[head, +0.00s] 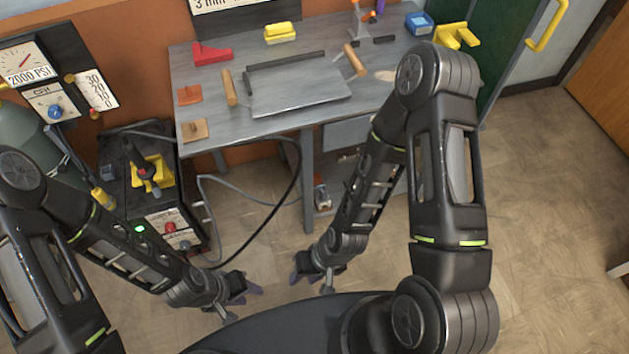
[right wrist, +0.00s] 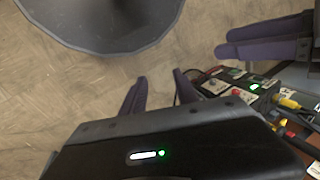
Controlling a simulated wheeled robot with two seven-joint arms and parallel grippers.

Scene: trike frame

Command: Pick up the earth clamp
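I cannot pick out the earth clamp with certainty. A dark tool with a red part (head: 146,173) sits in a yellow holder (head: 165,170) on top of the black welding machine (head: 137,205) at the left; it may be the clamp. My left gripper (head: 241,301) hangs low, right of the machine, fingers apart and empty; its purple fingers also show in the right wrist view (right wrist: 265,39). My right gripper (head: 311,283) hangs low near the middle, also open and empty; its fingers show in the right wrist view (right wrist: 160,78). Neither gripper touches the machine.
A grey workbench (head: 215,110) stands behind, carrying a metal sheet (head: 300,95), a red block (head: 210,54), a yellow block (head: 280,33) and a blue box (head: 419,22). A black cable (head: 283,205) loops beside the bench. The floor at right is clear.

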